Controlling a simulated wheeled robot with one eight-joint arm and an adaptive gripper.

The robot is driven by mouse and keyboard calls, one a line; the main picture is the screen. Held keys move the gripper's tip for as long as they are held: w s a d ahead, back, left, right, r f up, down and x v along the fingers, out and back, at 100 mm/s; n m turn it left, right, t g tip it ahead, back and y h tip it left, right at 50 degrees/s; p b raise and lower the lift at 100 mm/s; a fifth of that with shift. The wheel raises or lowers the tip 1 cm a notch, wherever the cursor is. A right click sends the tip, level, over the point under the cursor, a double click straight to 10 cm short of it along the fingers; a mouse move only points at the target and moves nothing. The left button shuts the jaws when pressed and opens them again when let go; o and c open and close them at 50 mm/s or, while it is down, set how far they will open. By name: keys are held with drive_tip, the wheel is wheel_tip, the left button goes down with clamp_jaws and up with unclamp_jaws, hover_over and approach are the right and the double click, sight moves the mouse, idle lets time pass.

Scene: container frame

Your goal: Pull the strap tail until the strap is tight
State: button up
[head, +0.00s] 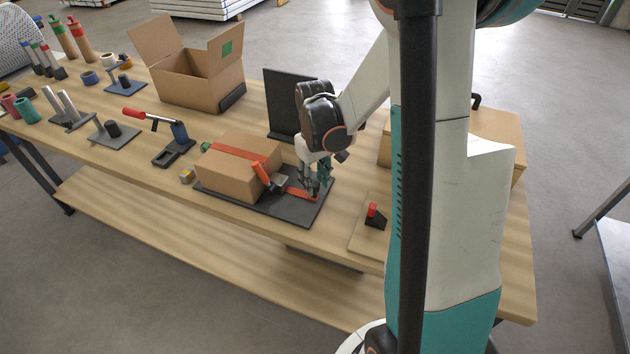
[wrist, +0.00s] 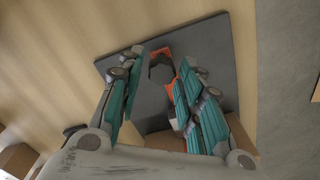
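A closed cardboard box (head: 234,180) sits on a dark grey plate (head: 283,208) with an orange strap (head: 245,156) across its top. A metal buckle with an orange lever (head: 261,173) stands at the box's right side. The orange strap tail (head: 299,193) lies over the plate to the right of the buckle. My gripper (head: 317,190) points down over the tail's end. In the wrist view my gripper (wrist: 162,60) is open, its teal fingers apart on either side of the orange tail (wrist: 164,52) and a dark piece (wrist: 161,72) on it. Finger contact cannot be told.
An upright dark panel (head: 285,105) stands behind the plate. A block with a red top (head: 375,214) is on a wooden board to the right. An open carton (head: 192,82), a red-handled tool (head: 157,118) and several rolls and fixtures fill the left of the table (head: 160,187).

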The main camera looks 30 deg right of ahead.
wheel_tip(320, 180, up, 11)
idle(0.4)
idle(0.4)
